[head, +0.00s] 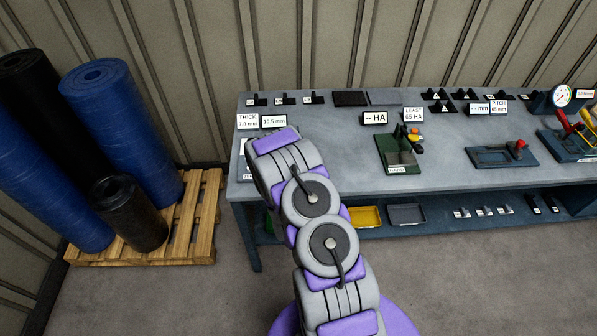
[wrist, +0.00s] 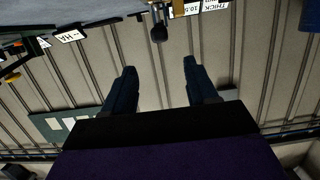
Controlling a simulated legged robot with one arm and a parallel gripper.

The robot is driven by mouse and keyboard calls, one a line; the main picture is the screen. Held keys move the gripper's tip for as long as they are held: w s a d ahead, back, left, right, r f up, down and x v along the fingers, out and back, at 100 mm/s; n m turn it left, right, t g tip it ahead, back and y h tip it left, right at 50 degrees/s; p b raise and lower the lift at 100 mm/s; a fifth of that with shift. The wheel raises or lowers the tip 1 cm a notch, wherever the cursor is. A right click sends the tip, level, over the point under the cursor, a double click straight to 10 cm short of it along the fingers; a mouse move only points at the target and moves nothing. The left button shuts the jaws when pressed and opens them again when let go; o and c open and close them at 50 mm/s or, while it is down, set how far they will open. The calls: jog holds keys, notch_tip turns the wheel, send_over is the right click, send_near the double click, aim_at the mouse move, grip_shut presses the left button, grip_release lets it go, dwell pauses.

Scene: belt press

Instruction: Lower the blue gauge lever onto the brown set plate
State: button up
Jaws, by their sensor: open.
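My gripper (wrist: 160,68) shows in the wrist view with its two dark fingers spread apart and nothing between them. In the head view my arm hides the gripper. A dark rod with a rounded end (wrist: 158,32) lies beyond the fingertips near the top of the wrist view, apart from them; I cannot tell whether it is the blue gauge lever. The THICK sign (head: 248,121) and the 10.5 mm readout (head: 273,121) stand on the bench just behind my arm, which covers much of that station.
The grey bench (head: 350,150) also carries a green hardness stand (head: 396,155), a readout (head: 374,118), and a blue-based fixture with a red knob (head: 519,147). Blue rolls (head: 110,110) stand on a pallet (head: 196,225) at left. The floor before the bench is clear at right.

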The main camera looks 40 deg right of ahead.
jog(key=shift+p+v, duration=2.1)
jog(key=shift+v, duration=0.05)
jog(key=shift+w, duration=0.1)
